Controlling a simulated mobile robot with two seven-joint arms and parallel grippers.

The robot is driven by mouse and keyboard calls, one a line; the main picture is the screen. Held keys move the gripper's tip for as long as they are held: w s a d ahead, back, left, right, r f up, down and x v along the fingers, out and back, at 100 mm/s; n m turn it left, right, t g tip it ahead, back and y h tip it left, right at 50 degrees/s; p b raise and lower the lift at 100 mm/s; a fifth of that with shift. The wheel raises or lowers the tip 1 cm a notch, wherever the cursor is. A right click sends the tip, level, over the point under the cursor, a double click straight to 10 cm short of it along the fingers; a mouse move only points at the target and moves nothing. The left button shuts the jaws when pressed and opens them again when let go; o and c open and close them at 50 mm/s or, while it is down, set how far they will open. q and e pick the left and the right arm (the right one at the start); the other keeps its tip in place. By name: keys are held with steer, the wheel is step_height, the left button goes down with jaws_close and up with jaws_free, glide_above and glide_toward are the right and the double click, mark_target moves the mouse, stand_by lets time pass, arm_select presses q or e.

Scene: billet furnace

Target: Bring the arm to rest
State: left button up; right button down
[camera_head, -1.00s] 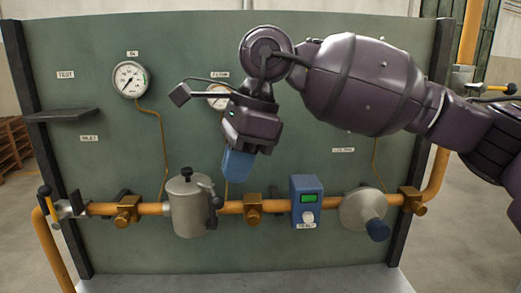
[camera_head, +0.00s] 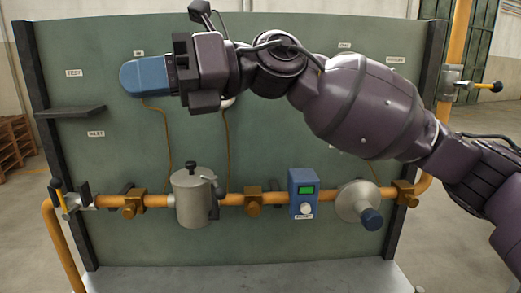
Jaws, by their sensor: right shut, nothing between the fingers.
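My right arm comes in from the right across the upper part of the green panel (camera_head: 270,150). Its gripper (camera_head: 128,78) has blue fingers that point left. The fingers are shut with nothing between them. They are in front of the upper left of the panel, over the place of the left gauge, which is hidden. The rest of the arm covers the top middle and right of the panel. My left gripper is not in view.
An orange pipe (camera_head: 155,201) runs along the panel's lower part. A dark shelf (camera_head: 70,112) juts out at left. The floor in front is partly clear.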

steer(key=w+d+f+m+t+y, duration=0.35)
steer(key=w+d+m+t, duration=0.3)
steer(key=m+t, duration=0.4)
steer(key=w+d+f+m+t+y, duration=0.4)
steer(key=w+m+t, duration=0.3)
steer(key=m, duration=0.7)
steer(key=w+d+f+m+t+h, duration=0.2)
steer(key=d+f+m+t+h, duration=0.2)
steer(key=d+f+m+h, duration=0.45)
steer(key=w+d+f+m+t+h, duration=0.2)
steer(key=d+f+m+t+h, duration=0.3)
steer(key=f+m, duration=0.6)
steer(key=s+d+f+m+g+h, duration=0.2)
steer(key=s+d+f+h, duration=0.15)
steer(key=f, duration=0.45)
steer(key=s+d+f+m+g+h, duration=0.1)
steer(key=s+d+f+h, duration=0.2)
steer(key=f, duration=0.4)
steer(key=s+d+f+m+g+h, duration=0.1)
steer(key=s+d+f+m+g, duration=0.1)
steer(key=s+d+f, duration=0.45)
steer(key=s+d+f+m+g+h, duration=0.1)
steer(key=s+d+f+g, duration=0.1)
steer(key=s+f, duration=0.5)
steer(key=s+d+f+m+g+h, duration=0.1)
steer(key=s+d+f+g+h, duration=0.1)
steer(key=s+f, duration=0.6)
steer(key=shift+f+m, duration=0.3)
steer(key=shift+f, duration=0.3)
steer(key=shift+s+d, duration=0.1)
